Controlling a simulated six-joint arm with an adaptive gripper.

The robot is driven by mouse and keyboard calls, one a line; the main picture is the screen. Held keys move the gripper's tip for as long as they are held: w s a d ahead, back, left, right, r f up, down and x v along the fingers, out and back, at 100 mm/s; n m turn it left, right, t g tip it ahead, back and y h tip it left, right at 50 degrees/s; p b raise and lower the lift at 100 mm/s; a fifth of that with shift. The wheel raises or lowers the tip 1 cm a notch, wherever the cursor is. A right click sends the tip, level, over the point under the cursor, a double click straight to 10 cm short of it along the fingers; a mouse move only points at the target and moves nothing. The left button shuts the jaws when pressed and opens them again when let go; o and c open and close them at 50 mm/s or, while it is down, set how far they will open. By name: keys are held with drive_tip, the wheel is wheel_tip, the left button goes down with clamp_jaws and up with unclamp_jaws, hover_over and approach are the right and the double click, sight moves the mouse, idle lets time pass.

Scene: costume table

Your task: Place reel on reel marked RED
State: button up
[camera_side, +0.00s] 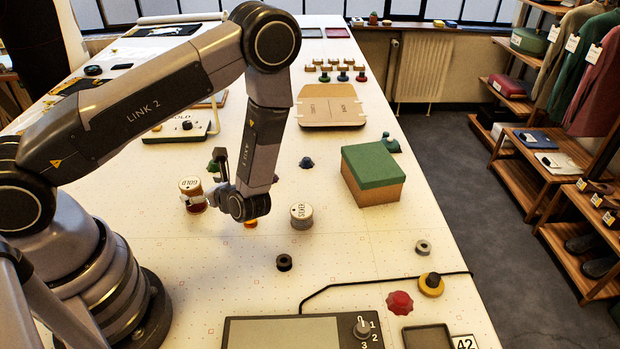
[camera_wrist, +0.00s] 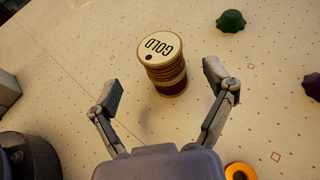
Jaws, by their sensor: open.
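A reel labelled GOLD (camera_side: 190,184) stands at the left of my gripper in the side view, on top of a dark red band. In the wrist view the GOLD reel (camera_wrist: 158,50) is upright, with the dark red winding (camera_wrist: 171,80) of what looks like a second reel directly beneath it. No RED label is visible. A reel labelled SILVER (camera_side: 301,215) stands apart to the right. My gripper (camera_side: 206,184) is open and empty beside the stack. In the wrist view its fingers (camera_wrist: 163,82) are spread either side of the stack, with gaps showing.
A green-lidded box (camera_side: 373,174) stands to the right. A dark ring (camera_side: 284,262) and a yellow ring (camera_wrist: 239,171) lie nearby. A dark green knob (camera_wrist: 231,20) sits right of the stack in the wrist view. A control panel (camera_side: 290,333) occupies the front.

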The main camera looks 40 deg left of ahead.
drive_tip(key=d+r+n+g+h, duration=0.2)
drive_tip(key=d+r+n, duration=0.3)
drive_tip(key=r, duration=0.6)
drive_tip(key=s+d+r+n+t+h, duration=0.2)
drive_tip(key=s+r+n+h, duration=0.3)
drive_tip(key=r, duration=0.6)
drive_tip(key=s+d+r+n+t+h, duration=0.2)
drive_tip(key=s+r+n+t+h, duration=0.3)
drive_tip(key=r, duration=0.6)
drive_tip(key=s+n+h, duration=0.1)
drive_tip(key=s+n, duration=0.1)
drive_tip(key=n, duration=0.1)
drive_tip(key=shift+s+d+r+t, duration=0.2)
drive_tip(key=shift+s+r+t, duration=0.1)
drive_tip(key=shift+s+r, duration=0.05)
